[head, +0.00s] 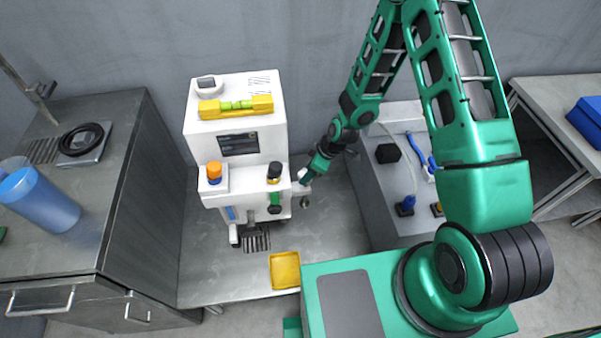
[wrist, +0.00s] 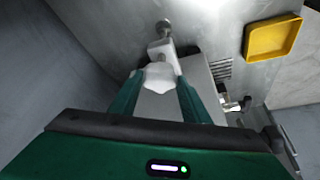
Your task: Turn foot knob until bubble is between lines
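The white machine (head: 236,145) stands on a grey metal table. A yellow spirit level (head: 236,106) with a green vial lies on its top; the vial is too small to place the bubble against the lines. A metal foot knob (head: 305,203) sits low at the machine's right side. It also shows in the wrist view (wrist: 160,48), beyond the fingertips, beside a white lug (wrist: 158,78). My gripper (head: 304,179) is at this side of the machine. In the wrist view its green fingers (wrist: 160,82) are apart, on either side of the lug; contact cannot be told.
A yellow tray (head: 285,271) lies on the table in front of the machine. An orange knob (head: 213,170) and a black knob (head: 274,170) are on the machine's front. A grey cabinet (head: 388,180) stands to the right. A bench with a blue cup (head: 40,202) is at left.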

